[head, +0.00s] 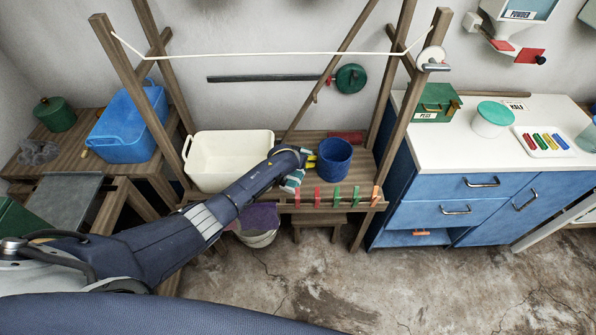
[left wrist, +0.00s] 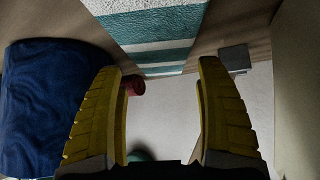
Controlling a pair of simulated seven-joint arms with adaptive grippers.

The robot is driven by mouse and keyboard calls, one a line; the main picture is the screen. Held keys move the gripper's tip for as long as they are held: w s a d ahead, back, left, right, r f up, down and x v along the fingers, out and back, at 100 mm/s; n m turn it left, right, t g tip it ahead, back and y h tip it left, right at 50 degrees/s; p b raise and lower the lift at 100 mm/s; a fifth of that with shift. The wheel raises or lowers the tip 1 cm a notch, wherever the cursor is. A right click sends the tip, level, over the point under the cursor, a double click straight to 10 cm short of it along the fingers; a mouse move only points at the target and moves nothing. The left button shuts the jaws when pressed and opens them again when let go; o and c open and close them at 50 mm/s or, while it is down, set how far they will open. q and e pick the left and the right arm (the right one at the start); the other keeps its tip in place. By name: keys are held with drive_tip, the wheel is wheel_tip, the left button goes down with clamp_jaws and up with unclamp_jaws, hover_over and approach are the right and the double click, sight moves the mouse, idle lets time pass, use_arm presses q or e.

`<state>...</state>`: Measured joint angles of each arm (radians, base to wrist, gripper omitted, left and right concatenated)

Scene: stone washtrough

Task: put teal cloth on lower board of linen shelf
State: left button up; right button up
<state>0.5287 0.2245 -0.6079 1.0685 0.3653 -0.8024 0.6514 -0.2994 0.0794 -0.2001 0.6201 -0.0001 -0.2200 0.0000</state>
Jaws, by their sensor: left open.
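A teal and white striped cloth (left wrist: 150,30) lies on the wooden board of the drying rack, between the cream tub and the blue basket. In the head view only a small part of the cloth (head: 291,184) shows beside my arm. My left gripper (head: 311,161) is over that board, left of the blue basket. In the left wrist view its yellow fingers (left wrist: 163,110) are spread with nothing between them; the cloth is beyond their tips. My right gripper is not in view. I cannot make out which part is the linen shelf.
The blue basket (head: 335,158) stands close right of the gripper, the cream tub (head: 215,160) to its left. Several coloured pegs (head: 337,196) line the board's front edge. A cord (head: 250,53) spans the rack above. A blue cabinet (head: 440,190) stands right; the floor in front is clear.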

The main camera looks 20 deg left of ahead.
use_arm(q)
drive_tip(key=shift+x, duration=1.85)
drive_tip(key=shift+c, duration=0.4)
drive_tip(key=c, duration=1)
drive_tip(key=shift+r, duration=0.15)
